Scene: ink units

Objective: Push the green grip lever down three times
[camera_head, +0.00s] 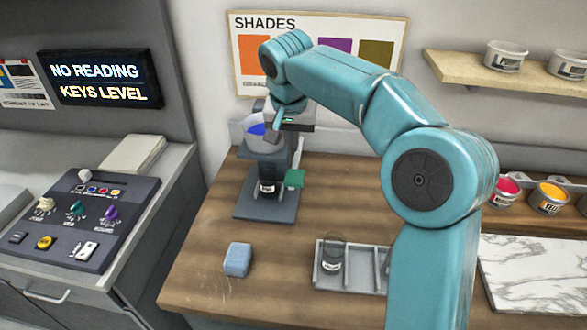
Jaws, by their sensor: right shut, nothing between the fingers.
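The green grip (295,178) shows at the right side of a dark grey stand machine (264,206) on the wooden counter. The grip sits low, beside the machine's column. A pale round bowl with a blue patch (257,131) is at the machine's top, and a small labelled jar (267,187) stands on its base. My right gripper (272,137) points down at the machine's upper part, above the green grip in the picture. It is shut and empty. I cannot tell whether it touches the machine. The lever's arm is partly hidden. My left gripper is out of view.
A blue block (238,260) and a grey divided tray (351,287) holding a clear jar (332,254) lie in front. Paint pots (551,196) and a marble slab (536,278) are right. A control panel (77,217) stands left; its display (100,79) reads "NO READING KEYS LEVEL".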

